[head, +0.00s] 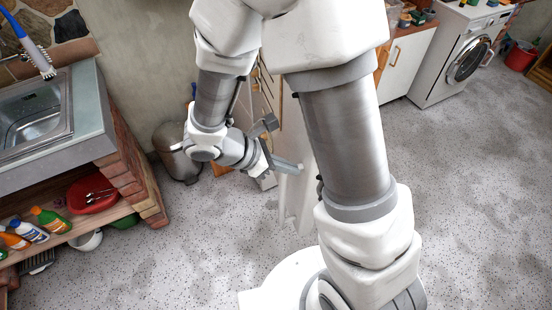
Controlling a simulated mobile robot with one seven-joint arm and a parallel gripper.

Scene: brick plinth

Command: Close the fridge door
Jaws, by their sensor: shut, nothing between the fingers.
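My gripper (296,167) is at the middle of the head view, at the end of my bent arm, and points right. Its fingers look shut and empty. A pale, upright white shape (297,200) stands right by the fingertips, mostly hidden behind my arm. It may be the fridge door, but I cannot tell for sure. I cannot tell whether the fingers touch it or are only in front of it. The fridge body is not clearly visible, so the door's angle cannot be judged.
A sink counter (88,110) on brick supports stands at left, with bottles and a red bowl (92,192) below. A metal bin (177,152) stands by the wall. A white cabinet (405,62) and a washing machine (462,58) are at back right. The speckled floor (470,200) at right is clear.

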